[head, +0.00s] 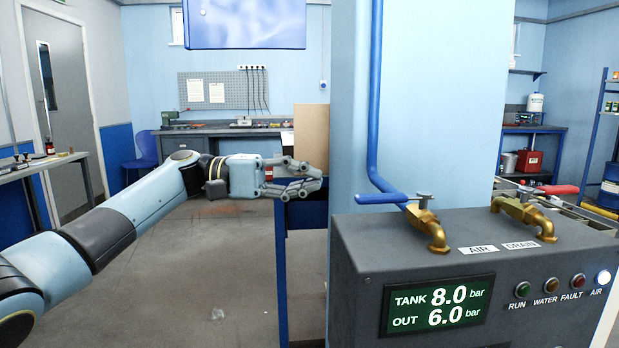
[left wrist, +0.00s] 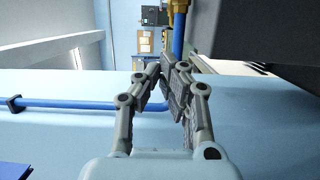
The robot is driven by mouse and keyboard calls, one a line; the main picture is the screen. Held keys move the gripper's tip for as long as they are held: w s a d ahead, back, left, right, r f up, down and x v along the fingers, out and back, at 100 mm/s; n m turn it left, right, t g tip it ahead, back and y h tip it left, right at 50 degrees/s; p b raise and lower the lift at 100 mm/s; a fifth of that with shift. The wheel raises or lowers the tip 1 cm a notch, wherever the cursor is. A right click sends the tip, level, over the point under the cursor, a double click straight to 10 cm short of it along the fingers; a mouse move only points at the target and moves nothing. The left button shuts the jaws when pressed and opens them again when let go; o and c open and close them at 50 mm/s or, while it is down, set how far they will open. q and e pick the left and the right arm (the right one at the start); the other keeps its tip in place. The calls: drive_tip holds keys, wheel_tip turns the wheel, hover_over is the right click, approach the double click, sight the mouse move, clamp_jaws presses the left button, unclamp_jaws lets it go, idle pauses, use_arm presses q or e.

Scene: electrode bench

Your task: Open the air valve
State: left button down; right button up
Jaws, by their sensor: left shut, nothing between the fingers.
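The air valve (head: 430,228) is a brass tap on the dark grey cabinet, just behind the AIR label (head: 478,250). Its blue lever (head: 381,198) points left, over the cabinet's edge. My left gripper (head: 316,184) is shut and empty, left of the lever's end and apart from it in the head view. In the left wrist view my fingers (left wrist: 172,84) meet near a blue length (left wrist: 178,40) leading up to brass (left wrist: 178,4); I cannot tell there whether it is lever or pipe. My right gripper is not in view.
The drain valve (head: 525,215), with a red handle (head: 556,189), stands right of the air valve. A blue pipe (head: 374,100) runs down the pale blue column (head: 440,100) behind. The display (head: 438,305) reads TANK 8.0, OUT 6.0 bar. The AIR lamp (head: 602,278) glows white.

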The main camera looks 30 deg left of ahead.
sight(395, 198)
use_arm(q)
drive_tip(key=p+x, duration=0.1)
drive_tip(key=x, duration=0.6)
drive_tip(key=shift+w+d+r, duration=0.1)
drive_tip(key=shift+d, duration=0.15)
drive_tip(key=shift+s+d+p, duration=0.3)
drive_tip(key=shift+s+p, duration=0.05)
drive_tip(key=shift+s, duration=0.25)
drive_tip(key=shift+s+d+p, duration=0.3)
drive_tip(key=shift+s+p, duration=0.05)
drive_tip(key=shift+s, duration=0.25)
drive_tip(key=shift+s+d, duration=0.15)
drive_tip(key=shift+s, duration=0.2)
drive_tip(key=shift+s+d, duration=0.15)
drive_tip(key=shift+d, duration=0.05)
drive_tip(key=shift+s+t+p, duration=0.15)
drive_tip(key=shift+t+p, duration=0.15)
drive_tip(key=shift+p, duration=0.05)
drive_tip(key=shift+s+n+t+y, duration=0.25)
drive_tip(key=shift+n+t+y, duration=0.05)
drive_tip(key=shift+n, duration=0.1)
